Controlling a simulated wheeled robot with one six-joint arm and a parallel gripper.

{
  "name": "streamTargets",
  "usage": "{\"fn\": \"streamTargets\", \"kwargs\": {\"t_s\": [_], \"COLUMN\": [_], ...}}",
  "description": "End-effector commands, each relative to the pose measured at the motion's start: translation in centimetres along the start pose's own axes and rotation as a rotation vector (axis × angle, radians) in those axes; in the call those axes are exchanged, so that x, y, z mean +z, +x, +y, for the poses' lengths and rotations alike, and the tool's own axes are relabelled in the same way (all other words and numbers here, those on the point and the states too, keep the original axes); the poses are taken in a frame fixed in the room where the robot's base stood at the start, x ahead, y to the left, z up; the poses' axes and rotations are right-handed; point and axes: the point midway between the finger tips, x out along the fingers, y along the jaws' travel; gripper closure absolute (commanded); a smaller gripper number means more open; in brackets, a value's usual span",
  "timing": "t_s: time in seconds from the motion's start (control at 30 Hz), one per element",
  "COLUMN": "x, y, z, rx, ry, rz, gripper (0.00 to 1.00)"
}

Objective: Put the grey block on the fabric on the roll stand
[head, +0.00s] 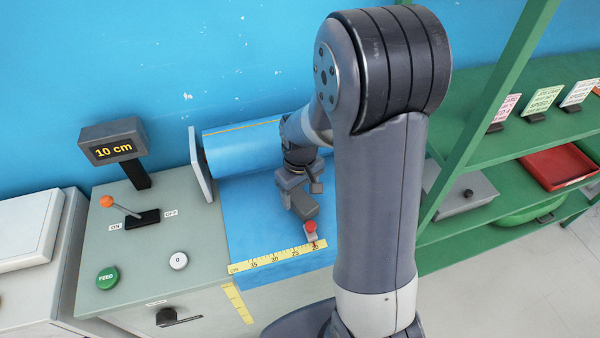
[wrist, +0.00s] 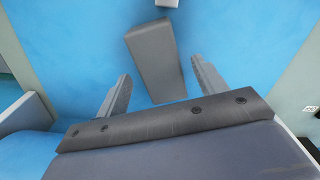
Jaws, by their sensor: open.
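The grey block (head: 304,206) is on the blue fabric (head: 253,215) of the roll stand, just behind the scale strip. In the wrist view the block (wrist: 153,60) is a long grey slab on blue fabric (wrist: 80,45), with its near end between my two fingers. My gripper (head: 302,190) is open above the block. Its fingers, also in the wrist view (wrist: 160,80), stand apart with blue showing on both sides of the block. I cannot tell exactly how far the fingertips are above the fabric. My arm hides the right part of the stand.
The blue fabric roll (head: 240,148) lies behind, beside a grey end plate (head: 200,165). A red-knobbed slider (head: 310,228) sits on the yellow scale (head: 272,257) in front of the block. A display (head: 113,142) reads 10 cm. Green shelves (head: 545,135) stand at right.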

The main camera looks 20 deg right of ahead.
Motion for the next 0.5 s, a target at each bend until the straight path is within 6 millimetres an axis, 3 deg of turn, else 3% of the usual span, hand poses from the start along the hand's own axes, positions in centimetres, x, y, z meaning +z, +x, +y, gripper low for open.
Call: {"fn": "streamTargets", "kwargs": {"t_s": [0.3, 0.5], "x": [-0.1, 0.0], "y": [-6.5, -9.1], "z": [0.0, 0.0], "rx": [0.002, 0.001], "ry": [0.000, 0.000], "rz": [0.006, 0.001], "gripper": [0.33, 0.33]}}
